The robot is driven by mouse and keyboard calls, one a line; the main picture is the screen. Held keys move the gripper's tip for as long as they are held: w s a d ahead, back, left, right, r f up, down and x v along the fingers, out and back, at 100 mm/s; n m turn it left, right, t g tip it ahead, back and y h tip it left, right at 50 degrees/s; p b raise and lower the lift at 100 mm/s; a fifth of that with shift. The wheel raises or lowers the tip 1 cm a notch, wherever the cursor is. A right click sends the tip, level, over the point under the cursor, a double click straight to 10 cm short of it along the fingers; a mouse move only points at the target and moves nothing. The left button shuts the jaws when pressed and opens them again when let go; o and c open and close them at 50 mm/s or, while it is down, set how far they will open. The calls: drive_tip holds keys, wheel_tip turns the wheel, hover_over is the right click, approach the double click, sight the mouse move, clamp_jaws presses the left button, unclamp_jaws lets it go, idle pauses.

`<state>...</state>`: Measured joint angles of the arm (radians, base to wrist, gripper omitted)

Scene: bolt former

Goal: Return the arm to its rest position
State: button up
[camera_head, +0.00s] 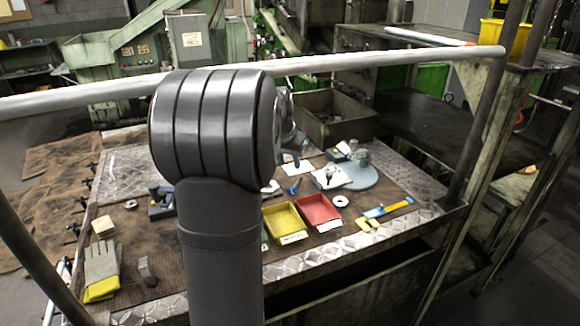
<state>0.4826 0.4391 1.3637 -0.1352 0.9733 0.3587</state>
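My dark grey arm fills the middle of the head view, with its rounded joint high over the near part of the workbench (130,247). A small grey piece, likely part of my wrist, shows just right of that joint. My gripper's fingers are hidden behind the arm, so I see neither their opening nor anything in them.
On the bench are a yellow bin (284,222), a red bin (318,212), a round grey plate (357,174), a blue-yellow tool (386,209) and gloves (101,270). A metal box (332,118) stands behind. A pale rail (400,57) crosses above the bench.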

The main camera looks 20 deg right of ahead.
sight(295, 186)
idle(0.3)
drive_tip(key=x, duration=1.2)
drive_tip(key=shift+f, duration=0.3)
wheel_tip(295, 186, up, 3)
drive_tip(key=shift+r, duration=0.65)
drive_tip(key=shift+f, duration=0.1)
